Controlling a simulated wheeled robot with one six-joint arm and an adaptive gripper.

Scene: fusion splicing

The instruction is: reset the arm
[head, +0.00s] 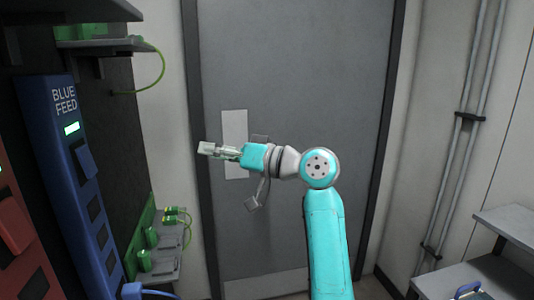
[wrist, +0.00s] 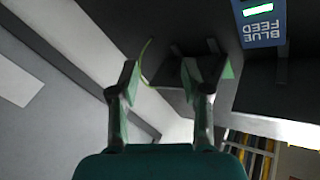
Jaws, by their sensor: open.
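My gripper (head: 212,150) is raised in front of the grey door in the head view, pointing left. In the wrist view my gripper (wrist: 162,75) has its two fingers spread apart with nothing between them. My turquoise arm (head: 325,240) rises from the bottom of the head view and bends left at its upper joint. The gripper looks apart from the blue panel and the shelves.
The blue panel (head: 75,170) marked BLUE FEED stands at left, beside a red panel (head: 15,225). A shelf (head: 100,44) with a green cable (head: 160,75) is at upper left. Green connectors (head: 145,260) sit lower. The grey door (head: 290,60) is behind. A grey shelf (head: 510,222) is at right.

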